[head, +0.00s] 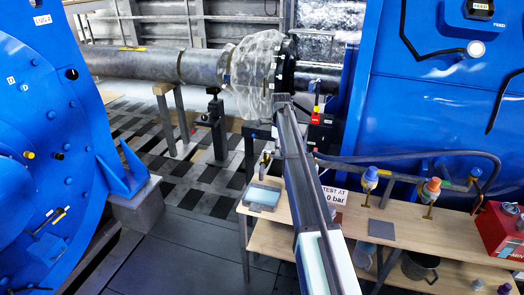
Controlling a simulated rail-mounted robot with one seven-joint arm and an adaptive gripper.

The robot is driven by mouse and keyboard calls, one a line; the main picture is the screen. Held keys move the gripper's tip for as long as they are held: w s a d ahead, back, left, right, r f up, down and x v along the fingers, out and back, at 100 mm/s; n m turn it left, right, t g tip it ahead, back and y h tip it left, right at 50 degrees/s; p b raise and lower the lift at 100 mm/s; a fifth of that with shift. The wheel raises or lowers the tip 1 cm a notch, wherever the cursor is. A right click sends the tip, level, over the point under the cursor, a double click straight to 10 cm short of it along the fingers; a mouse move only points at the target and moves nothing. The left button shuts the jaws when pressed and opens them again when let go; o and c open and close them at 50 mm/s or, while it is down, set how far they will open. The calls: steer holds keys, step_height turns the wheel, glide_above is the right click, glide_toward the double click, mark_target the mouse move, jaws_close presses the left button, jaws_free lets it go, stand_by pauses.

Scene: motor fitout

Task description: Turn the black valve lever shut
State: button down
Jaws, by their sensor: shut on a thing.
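I cannot make out a black valve lever for certain. In the head view, brass-coloured fittings with a blue cap (370,174) and an orange cap (432,185) stand by a dark hose at the wooden bench. A small red and yellow part (317,108) is at the right of the pipe flange, partly behind a dark bar. This long dark bar, with a white and blue piece at its lower end, runs up the middle of the view and hides part of the bench. I cannot make out my gripper's fingers or what they hold.
A large blue housing (50,140) fills the left and a blue panel (450,90) the right. A grey pipe (130,64) with a clear wrapped part (252,72) crosses behind. A red box (497,230) stands on the wooden bench (400,225). The dark floor left of the bench is clear.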

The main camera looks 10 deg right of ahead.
steer(key=shift+s, duration=0.1)
stand_by(0.4)
steer(key=c, duration=1.1)
jaws_free()
steer(key=shift+o, duration=0.2)
step_height(320, 180, up, 12)
